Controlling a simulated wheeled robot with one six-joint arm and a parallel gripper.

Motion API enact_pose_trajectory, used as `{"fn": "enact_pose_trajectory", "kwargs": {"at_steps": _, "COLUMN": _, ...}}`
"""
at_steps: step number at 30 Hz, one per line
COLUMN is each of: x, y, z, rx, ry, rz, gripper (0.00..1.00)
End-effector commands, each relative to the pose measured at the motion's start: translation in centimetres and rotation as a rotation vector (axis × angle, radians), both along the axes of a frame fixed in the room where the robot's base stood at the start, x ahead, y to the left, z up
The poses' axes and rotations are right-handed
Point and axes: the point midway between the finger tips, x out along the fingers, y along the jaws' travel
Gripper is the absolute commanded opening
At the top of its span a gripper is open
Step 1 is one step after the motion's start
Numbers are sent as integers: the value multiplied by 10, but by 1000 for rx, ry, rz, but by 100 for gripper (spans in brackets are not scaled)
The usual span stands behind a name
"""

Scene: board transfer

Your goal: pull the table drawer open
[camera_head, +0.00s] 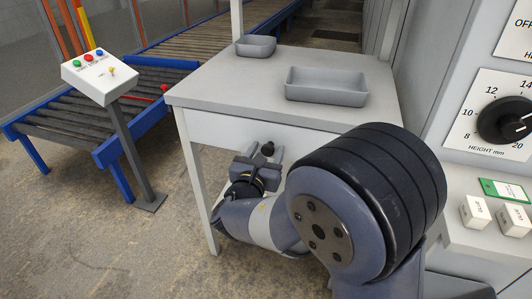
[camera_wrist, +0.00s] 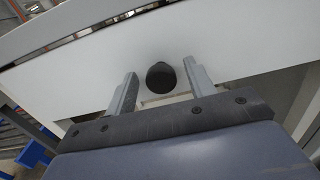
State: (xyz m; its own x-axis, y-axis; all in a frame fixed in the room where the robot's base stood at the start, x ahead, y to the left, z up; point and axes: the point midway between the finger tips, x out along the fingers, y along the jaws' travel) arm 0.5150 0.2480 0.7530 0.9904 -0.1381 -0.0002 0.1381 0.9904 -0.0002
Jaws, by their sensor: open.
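The grey-white table (camera_head: 225,85) stands in the middle of the head view. Its drawer front (camera_head: 220,126) is the pale panel below the top; it also fills much of the wrist view (camera_wrist: 220,60). A round black knob (camera_wrist: 161,77) sits on the drawer front. My gripper (camera_wrist: 158,82) is open, with one finger on each side of the knob and a gap to each. In the head view my gripper (camera_head: 265,154) is at the drawer front, and the knob (camera_head: 267,149) shows between its fingers. My arm hides the right part of the drawer front.
Two grey trays, a small one (camera_head: 256,46) and a larger one (camera_head: 327,87), stand on the table. A button post (camera_head: 130,130) and a blue-framed roller conveyor (camera_head: 70,118) are at left. A machine panel (camera_head: 490,110) is at right.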

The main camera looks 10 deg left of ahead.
Motion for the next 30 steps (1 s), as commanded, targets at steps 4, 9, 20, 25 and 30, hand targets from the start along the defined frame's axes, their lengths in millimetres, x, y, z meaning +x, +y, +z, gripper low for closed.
{"fn": "enact_pose_trajectory", "kwargs": {"at_steps": 4, "x": 0, "y": 0, "z": 0, "rx": 0, "ry": 0, "rz": 0, "gripper": 47}}
{"fn": "enact_pose_trajectory", "kwargs": {"at_steps": 9, "x": 0, "y": 0, "z": 0, "rx": 0, "ry": 0, "rz": 0, "gripper": 33}}
{"fn": "enact_pose_trajectory", "kwargs": {"at_steps": 20, "x": -1, "y": 0, "z": 0, "rx": 0, "ry": 0, "rz": 0, "gripper": 3}}
{"fn": "enact_pose_trajectory", "kwargs": {"at_steps": 25, "x": -1, "y": 0, "z": 0, "rx": 0, "ry": 0, "rz": 0, "gripper": 0}}
{"fn": "enact_pose_trajectory", "kwargs": {"at_steps": 30, "x": -3, "y": 1, "z": 0, "rx": 0, "ry": 0, "rz": 0, "gripper": 0}}
